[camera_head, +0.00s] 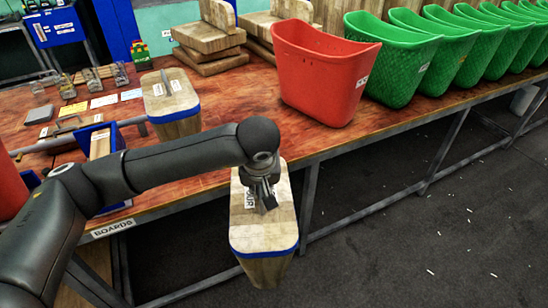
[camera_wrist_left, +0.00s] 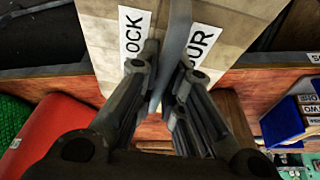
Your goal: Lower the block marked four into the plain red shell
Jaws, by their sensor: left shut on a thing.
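My left gripper (camera_head: 262,190) is shut on the handle of a wooden block (camera_head: 265,230) with a blue band. It hangs upright in front of the table's front edge, over the floor. In the left wrist view the gripper (camera_wrist_left: 165,95) grips a grey upright handle on the block (camera_wrist_left: 235,15); the label partly reads "OCK" and "UR", the rest hidden. The smooth red shell (camera_head: 322,85) stands open-topped on the table, behind and right of the block, apart from it. It also shows in the left wrist view (camera_wrist_left: 62,135). My right gripper is not in view.
Several green shells (camera_head: 395,70) stand in a row right of the red shell. Another blue-banded block (camera_head: 172,105) stands on the table (camera_head: 235,105) to the left. Wooden boards (camera_head: 210,45) lie at the back. A red object (camera_head: 10,190) shows at the left edge.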

